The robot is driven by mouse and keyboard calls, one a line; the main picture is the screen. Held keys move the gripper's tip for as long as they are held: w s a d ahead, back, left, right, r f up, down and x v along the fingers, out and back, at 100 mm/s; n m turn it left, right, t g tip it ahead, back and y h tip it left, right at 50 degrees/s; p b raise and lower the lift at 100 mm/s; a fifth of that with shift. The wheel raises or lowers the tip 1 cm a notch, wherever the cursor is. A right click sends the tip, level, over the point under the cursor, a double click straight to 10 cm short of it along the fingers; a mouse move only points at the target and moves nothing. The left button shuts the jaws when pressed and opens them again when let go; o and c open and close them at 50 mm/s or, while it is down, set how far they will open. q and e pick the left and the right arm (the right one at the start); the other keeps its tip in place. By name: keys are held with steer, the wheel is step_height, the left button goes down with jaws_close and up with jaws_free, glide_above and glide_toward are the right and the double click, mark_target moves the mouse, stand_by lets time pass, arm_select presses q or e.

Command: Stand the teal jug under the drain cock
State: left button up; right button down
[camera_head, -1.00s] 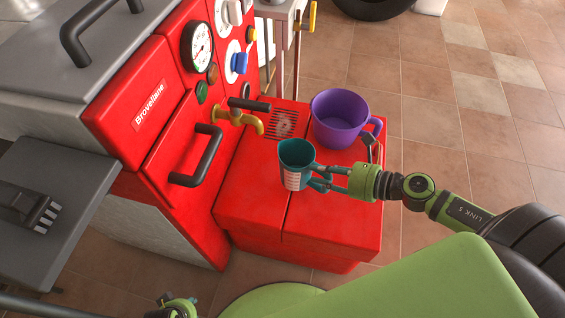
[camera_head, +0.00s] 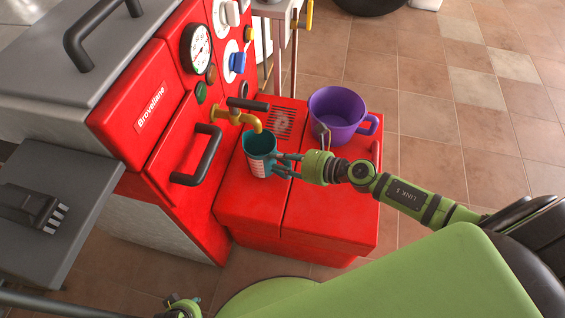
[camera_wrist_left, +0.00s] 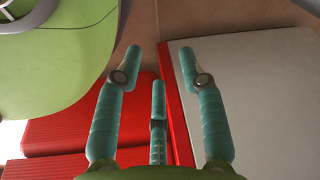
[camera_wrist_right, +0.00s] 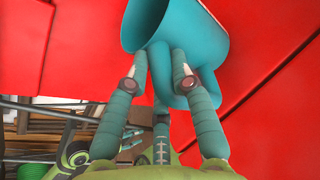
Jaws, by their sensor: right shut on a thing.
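The teal jug (camera_head: 259,157) is held upright just under the mouth of the brass drain cock (camera_head: 236,117), over the red ledge of the boiler (camera_head: 330,203). My right gripper (camera_head: 285,166) is shut on the jug's handle side. In the right wrist view the jug (camera_wrist_right: 200,38) fills the top, with the fingers (camera_wrist_right: 163,60) closed at its handle. I cannot tell whether the jug's base touches the ledge. My left gripper (camera_wrist_left: 160,60) is open and empty in the left wrist view, low beside the boiler.
A purple mug (camera_head: 340,115) stands on the ledge to the right of a dark drain grate (camera_head: 283,122). A black door handle (camera_head: 198,158) sticks out left of the jug. A grey shelf (camera_head: 62,190) with a brush (camera_head: 35,208) is at the left. The ledge's front is clear.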

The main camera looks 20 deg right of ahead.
arm_select(q)
steer(key=shift+s+r, duration=0.2)
steer(key=shift+r, duration=0.05)
arm_select(e)
steer(key=shift+f, duration=0.4)
steer(key=shift+f, duration=0.1)
steer(key=c, duration=1.1)
jaws_free()
arm_select(q)
steer(key=shift+w+r, duration=0.15)
arm_select(e)
steer(key=shift+o, duration=0.2)
arm_select(q)
steer(key=shift+r, duration=0.1)
